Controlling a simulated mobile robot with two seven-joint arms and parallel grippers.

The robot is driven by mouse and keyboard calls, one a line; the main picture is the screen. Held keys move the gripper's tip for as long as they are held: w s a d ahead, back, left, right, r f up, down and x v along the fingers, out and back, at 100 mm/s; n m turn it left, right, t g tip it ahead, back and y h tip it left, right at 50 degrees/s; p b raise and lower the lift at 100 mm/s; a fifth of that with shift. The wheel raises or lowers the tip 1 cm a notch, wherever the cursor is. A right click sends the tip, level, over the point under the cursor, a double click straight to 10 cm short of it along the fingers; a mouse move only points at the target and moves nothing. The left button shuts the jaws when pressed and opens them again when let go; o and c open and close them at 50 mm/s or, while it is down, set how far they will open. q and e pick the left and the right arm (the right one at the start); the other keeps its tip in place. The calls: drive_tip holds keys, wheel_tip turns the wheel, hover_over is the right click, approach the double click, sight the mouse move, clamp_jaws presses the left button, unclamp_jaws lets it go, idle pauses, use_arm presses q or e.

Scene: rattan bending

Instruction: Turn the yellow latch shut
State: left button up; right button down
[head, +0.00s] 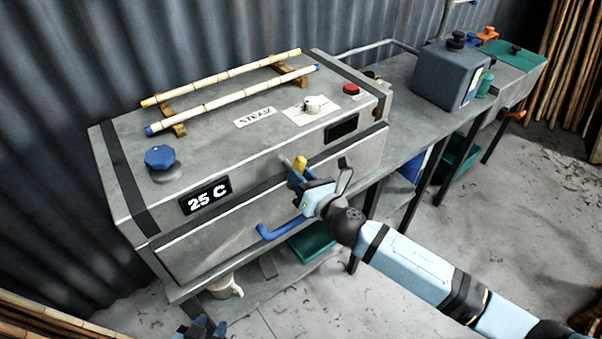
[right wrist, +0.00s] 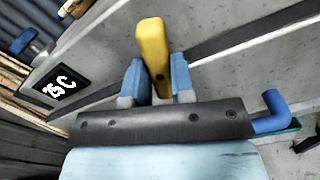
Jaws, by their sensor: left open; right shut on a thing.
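The yellow latch (head: 300,163) is on the front of the grey steam box (head: 220,239), near the dark seam between lid and drawer front. In the right wrist view the yellow latch (right wrist: 152,45) stands nearly upright, tilted slightly, its lower end between the blue fingers. My right gripper (head: 297,176) is shut on it; the right wrist view also shows the gripper (right wrist: 157,82). The fingers hide the latch's lower part. My left gripper (head: 201,328) is at the bottom edge, partly cut off, low in front of the box and well away from the latch.
A blue handle (head: 279,231) juts from the box front below my right gripper. On top are two bamboo poles (head: 232,98), a blue knob (head: 160,158) and a red button (head: 351,89). The display (head: 207,195) reads 25 C. Floor to the right is open.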

drive_tip(key=shift+r+n+p, duration=0.1)
drive_tip(key=shift+n+p, duration=0.75)
drive_tip(key=shift+n, duration=1.05)
drive_tip(key=c, duration=1)
unclamp_jaws()
drive_tip(key=shift+o, duration=0.2)
drive_tip(key=b+v, duration=0.2)
drive_tip(key=v, duration=1.1)
drive_tip(key=shift+s+d, duration=0.25)
drive_tip(key=shift+s, duration=0.05)
